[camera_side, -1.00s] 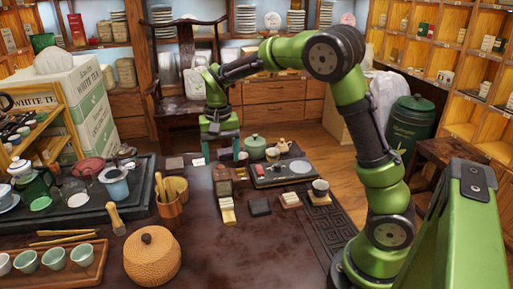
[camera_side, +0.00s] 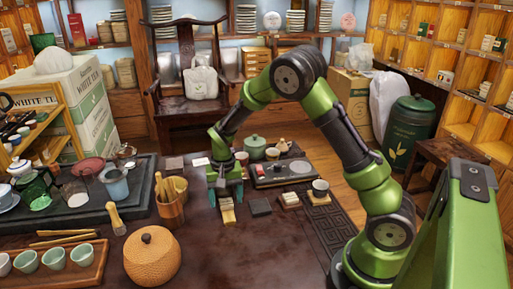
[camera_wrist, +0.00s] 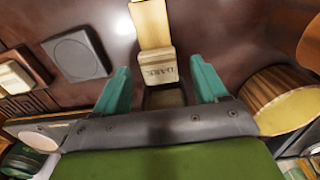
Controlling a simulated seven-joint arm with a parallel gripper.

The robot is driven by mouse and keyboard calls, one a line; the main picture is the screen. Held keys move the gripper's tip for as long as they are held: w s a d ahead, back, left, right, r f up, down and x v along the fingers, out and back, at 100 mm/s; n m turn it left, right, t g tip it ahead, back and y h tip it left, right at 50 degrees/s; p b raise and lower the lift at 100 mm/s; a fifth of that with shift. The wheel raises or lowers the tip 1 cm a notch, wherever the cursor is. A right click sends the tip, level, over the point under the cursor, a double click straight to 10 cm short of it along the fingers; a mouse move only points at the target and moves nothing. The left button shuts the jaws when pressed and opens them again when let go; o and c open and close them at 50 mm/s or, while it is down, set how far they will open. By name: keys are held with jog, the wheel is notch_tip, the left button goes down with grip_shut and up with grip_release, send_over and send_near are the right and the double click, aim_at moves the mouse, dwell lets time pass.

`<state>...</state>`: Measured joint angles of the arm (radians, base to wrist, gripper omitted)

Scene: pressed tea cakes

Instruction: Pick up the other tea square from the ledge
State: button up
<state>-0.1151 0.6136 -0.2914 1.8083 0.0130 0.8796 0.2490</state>
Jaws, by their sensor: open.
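My gripper (camera_side: 226,194) is open, with its teal fingers low over the middle of the dark table. In the wrist view my gripper (camera_wrist: 158,66) has a finger on each side of a small tan wooden piece marked DARK (camera_wrist: 158,67). A brown, shadowed surface (camera_wrist: 165,98) shows nearer the palm, between the fingers. I cannot tell whether it is the tea square or its ledge. A pale wooden strip (camera_wrist: 150,22) lies beyond the DARK piece and also shows in the side view (camera_side: 229,216). My gripper hides most of the ledge in the side view.
A dark square with a round mark (camera_wrist: 75,55) lies beside the gripper, with pale stacked squares (camera_side: 290,200) farther right. A woven jar (camera_side: 152,257) sits in front. A tea tray (camera_side: 268,180) lies behind.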

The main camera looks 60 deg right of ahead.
jog(key=shift+f, duration=0.1)
jog(key=shift+c, duration=0.3)
jog(key=c, duration=1.1)
jog(key=shift+o, duration=0.2)
